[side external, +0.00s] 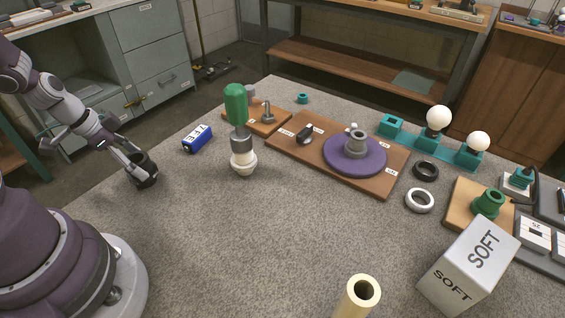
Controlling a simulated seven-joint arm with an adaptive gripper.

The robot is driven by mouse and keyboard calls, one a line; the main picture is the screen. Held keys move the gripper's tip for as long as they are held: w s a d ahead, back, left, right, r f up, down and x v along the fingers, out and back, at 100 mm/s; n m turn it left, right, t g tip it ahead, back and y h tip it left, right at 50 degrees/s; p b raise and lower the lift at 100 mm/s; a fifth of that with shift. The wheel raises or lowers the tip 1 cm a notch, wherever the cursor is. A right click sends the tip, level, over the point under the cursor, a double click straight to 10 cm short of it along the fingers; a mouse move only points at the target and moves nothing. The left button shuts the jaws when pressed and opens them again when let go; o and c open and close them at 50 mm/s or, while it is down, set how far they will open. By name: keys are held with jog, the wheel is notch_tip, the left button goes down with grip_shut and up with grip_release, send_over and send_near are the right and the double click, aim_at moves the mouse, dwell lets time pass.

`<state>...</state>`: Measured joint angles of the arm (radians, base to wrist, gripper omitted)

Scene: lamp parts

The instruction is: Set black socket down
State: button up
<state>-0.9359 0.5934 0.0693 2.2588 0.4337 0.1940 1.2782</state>
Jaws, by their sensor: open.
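The black socket (147,175) is a short dark ring-like cylinder at the left edge of the grey speckled table (215,235) in the side external view. It looks upright and low at the table surface; I cannot tell for sure that its base touches. My gripper (139,161) is open, with its fingers at the socket's upper part. The fingers partly cover the socket's rim, and whether they still touch it is not clear.
A wooden board with a purple disc (340,165) lies beyond. A cream tube (358,296) and a SOFT box (468,265) are at the front. The middle table is clear.

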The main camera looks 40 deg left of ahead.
jog(key=v, duration=1.2)
jog(key=d+r+n+y, duration=0.1)
jog(key=d+r+n, duration=0.1)
jog(key=d, duration=0.5)
jog(key=w+d+r+n+t, duration=0.1)
jog(key=d+r+n, duration=0.1)
jog(key=d+r, duration=0.2)
jog(key=d, duration=0.3)
jog(key=shift+w+d+r+y, duration=0.3)
jog(key=shift+w+d+y, duration=0.05)
jog(key=shift+d+y, duration=0.05)
